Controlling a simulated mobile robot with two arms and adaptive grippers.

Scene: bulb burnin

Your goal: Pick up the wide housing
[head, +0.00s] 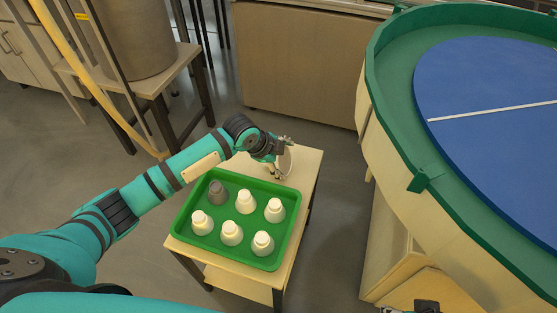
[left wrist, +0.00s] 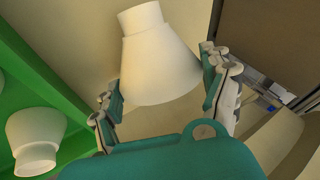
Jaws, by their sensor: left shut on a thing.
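The wide housing (left wrist: 160,62) is a cream, flared cone with a narrower neck. In the left wrist view it sits between the two fingers of my left gripper (left wrist: 158,82), which is shut on it. In the head view my left gripper (head: 281,158) is over the far end of the small wooden table, just beyond the green tray, and the housing (head: 287,161) shows only as a pale patch, partly hidden by the fingers. I cannot tell whether it touches the tabletop. A dark piece at the bottom right edge looks like my right gripper (head: 426,306), mostly cut off.
The green tray (head: 293,236) holds several pale housings and one grey housing (head: 217,193). The wooden table (head: 309,170) has a bare strip at its far end. A large round green-rimmed blue table (head: 480,90) stands at the right. Floor between is clear.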

